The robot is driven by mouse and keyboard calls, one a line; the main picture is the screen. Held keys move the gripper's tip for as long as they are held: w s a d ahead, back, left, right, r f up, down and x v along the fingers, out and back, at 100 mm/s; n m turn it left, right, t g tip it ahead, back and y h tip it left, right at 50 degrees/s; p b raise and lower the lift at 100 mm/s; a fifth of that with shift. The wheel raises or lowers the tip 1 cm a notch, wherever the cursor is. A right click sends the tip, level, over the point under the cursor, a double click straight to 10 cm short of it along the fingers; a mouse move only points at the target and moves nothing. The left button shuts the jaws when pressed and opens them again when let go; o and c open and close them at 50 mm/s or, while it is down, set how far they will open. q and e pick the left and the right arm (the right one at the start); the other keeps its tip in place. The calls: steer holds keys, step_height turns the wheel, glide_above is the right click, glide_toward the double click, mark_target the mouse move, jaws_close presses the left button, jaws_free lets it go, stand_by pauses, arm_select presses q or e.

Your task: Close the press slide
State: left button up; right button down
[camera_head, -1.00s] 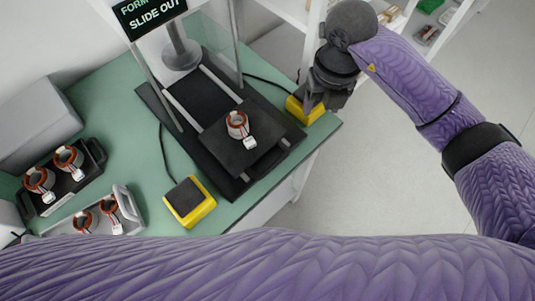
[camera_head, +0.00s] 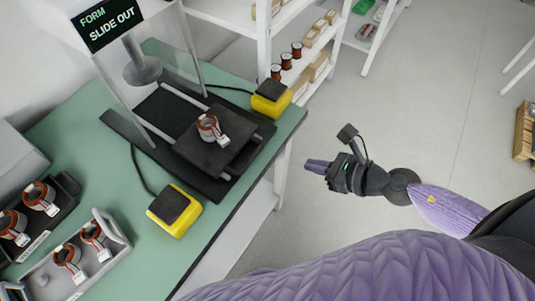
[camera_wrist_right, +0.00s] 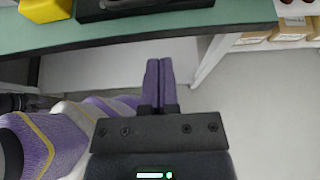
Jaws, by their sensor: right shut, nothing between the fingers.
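The press slide (camera_head: 236,155) is a dark plate on rails, pulled out in front of the press. A stator (camera_head: 208,127) with copper-red windings and a white tag sits on it. The press sign (camera_head: 106,22) reads "FORM SLIDE OUT". The press ram (camera_head: 142,70) hangs above the rear of the base. My right gripper (camera_head: 317,167) is shut and empty, off the table's front edge to the right of the slide. In the right wrist view its fingers (camera_wrist_right: 158,85) are together, pointing at the table edge. My left gripper is not in view.
Two yellow buttons with black tops flank the slide, one at the near left (camera_head: 175,210) and one at the right (camera_head: 271,98). Trays with stators, one dark (camera_head: 66,184) and one grey (camera_head: 112,240), stand at left. Shelves (camera_head: 264,50) stand behind. The floor at right is open.

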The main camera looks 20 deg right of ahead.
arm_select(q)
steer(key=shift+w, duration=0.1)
arm_select(e)
steer(key=shift+a+r+x, duration=0.1)
steer(key=shift+r+x, duration=0.05)
steer(key=shift+x, duration=1.8)
steer(key=shift+a+r+x, duration=0.1)
steer(key=shift+r+x, duration=0.1)
steer(key=shift+x, duration=1.8)
steer(key=shift+a+r+x, duration=0.1)
steer(key=shift+r+x, duration=0.05)
steer(key=shift+x, duration=1.8)
steer(key=shift+w, duration=0.2)
